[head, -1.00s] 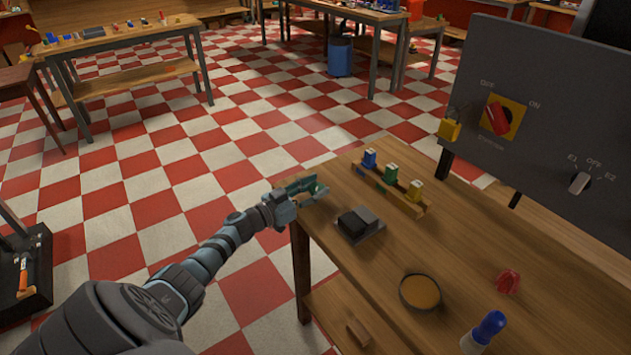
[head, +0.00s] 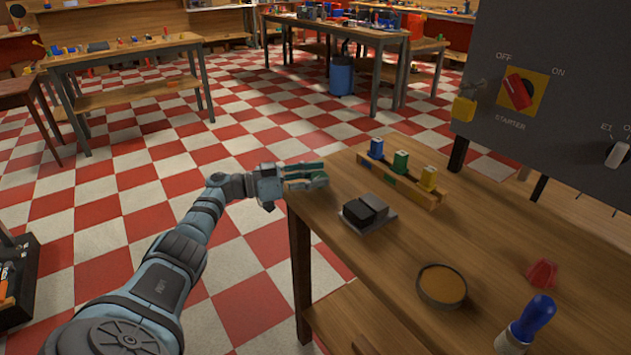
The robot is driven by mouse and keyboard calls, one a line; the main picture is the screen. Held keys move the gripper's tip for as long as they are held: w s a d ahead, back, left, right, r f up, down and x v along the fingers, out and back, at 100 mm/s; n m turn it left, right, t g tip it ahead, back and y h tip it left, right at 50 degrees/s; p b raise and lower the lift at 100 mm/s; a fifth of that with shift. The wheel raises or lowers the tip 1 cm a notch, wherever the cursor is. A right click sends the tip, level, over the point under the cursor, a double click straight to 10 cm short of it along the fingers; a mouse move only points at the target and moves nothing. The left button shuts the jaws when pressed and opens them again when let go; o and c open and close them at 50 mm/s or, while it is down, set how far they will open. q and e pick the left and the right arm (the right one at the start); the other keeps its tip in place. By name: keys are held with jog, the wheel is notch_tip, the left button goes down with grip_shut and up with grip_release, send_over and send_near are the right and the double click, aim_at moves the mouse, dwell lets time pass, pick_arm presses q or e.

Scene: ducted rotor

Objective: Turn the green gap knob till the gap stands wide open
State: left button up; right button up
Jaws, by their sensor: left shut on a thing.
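The gap is not visible from here. My right gripper is not in view.
The wooden workbench (head: 350,240) carries a rack (head: 430,200) with blue, green and yellow blocks, a black block (head: 365,212), a round brown dish (head: 442,286), a red piece (head: 542,273) and a blue-handled tool (head: 533,318). A grey panel (head: 580,60) stands at the right.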

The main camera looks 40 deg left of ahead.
pick_arm(q)
jog(key=shift+f, duration=0.1)
jog(key=o, duration=1.2)
jog(key=shift+s, duration=0.1)
jog(key=v, duration=1.2)
jog(key=shift+a, duration=0.1)
